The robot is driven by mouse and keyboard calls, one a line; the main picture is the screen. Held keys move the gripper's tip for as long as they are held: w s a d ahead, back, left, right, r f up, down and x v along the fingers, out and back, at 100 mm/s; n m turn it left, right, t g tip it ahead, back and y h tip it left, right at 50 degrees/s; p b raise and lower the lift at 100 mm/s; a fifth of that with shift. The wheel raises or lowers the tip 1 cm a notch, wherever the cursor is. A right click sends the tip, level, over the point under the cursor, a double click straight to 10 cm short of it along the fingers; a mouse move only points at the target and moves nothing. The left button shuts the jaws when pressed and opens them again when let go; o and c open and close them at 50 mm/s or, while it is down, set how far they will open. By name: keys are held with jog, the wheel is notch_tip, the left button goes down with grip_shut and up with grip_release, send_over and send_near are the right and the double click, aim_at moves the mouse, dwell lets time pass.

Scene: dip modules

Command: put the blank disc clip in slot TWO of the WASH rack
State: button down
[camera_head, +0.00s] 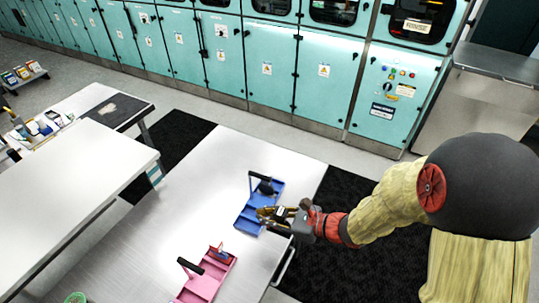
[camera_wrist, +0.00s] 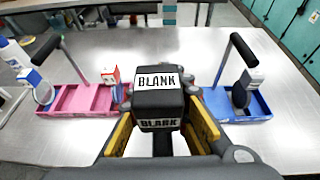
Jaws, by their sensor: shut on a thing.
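The blank disc clip (camera_wrist: 158,92) is a black block with white BLANK labels. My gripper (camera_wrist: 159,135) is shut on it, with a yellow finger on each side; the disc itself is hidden. In the head view my gripper (camera_head: 268,213) is at the near right side of a blue rack (camera_head: 246,222). In the wrist view the blue rack (camera_wrist: 216,103) is to the right of the clip and a pink rack (camera_wrist: 80,98) to the left. I cannot read WASH or slot marks on either rack.
The blue rack holds a grey-topped clip with a dark disc (camera_wrist: 240,95).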

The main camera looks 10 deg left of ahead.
jog(key=w+d+f+m+t+h+b, duration=0.1)
jog(key=w+d+m+t+h+b, duration=0.3)
jog(key=w+d, duration=0.4)
jog(key=w+d+f+m+t+h+b, duration=0.1)
jog(key=w+d+m+t+h+b, duration=0.3)
jog(key=w+d, duration=0.5)
jog(key=d+m, duration=0.2)
jog(key=d, duration=0.6)
jog(key=shift+d+f+m+t+h, duration=0.15)
jog(key=shift+f+m+t+h, duration=0.15)
jog(key=shift+f+m+h, duration=0.1)
